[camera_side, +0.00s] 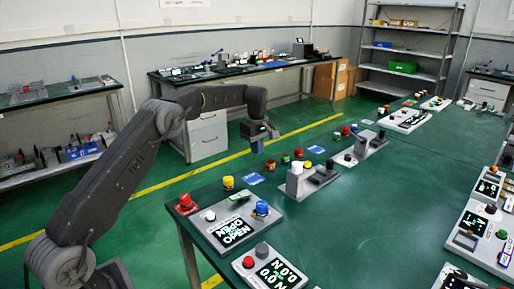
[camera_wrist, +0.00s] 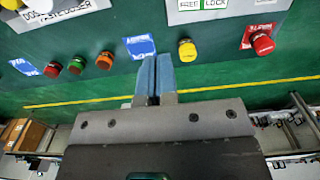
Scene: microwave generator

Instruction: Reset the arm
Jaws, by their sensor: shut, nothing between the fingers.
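My gripper (camera_side: 258,144) hangs in the air just off the far left edge of the green table (camera_side: 372,215) in the side view. My arm reaches to it from the lower left. In the wrist view my gripper (camera_wrist: 154,62) shows two blue fingertips pressed together with nothing between them. The fingertips point toward the table edge, beside a blue-and-white label (camera_wrist: 140,46) and left of a yellow button (camera_wrist: 187,49).
A red button (camera_side: 185,201), a yellow button (camera_side: 228,182) and a panel with a black display (camera_side: 232,231) sit at the near left of the table. Red, green and orange buttons (camera_wrist: 104,60) line its edge. A shelf (camera_side: 410,50) and side benches stand behind. The floor beside the table is clear.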

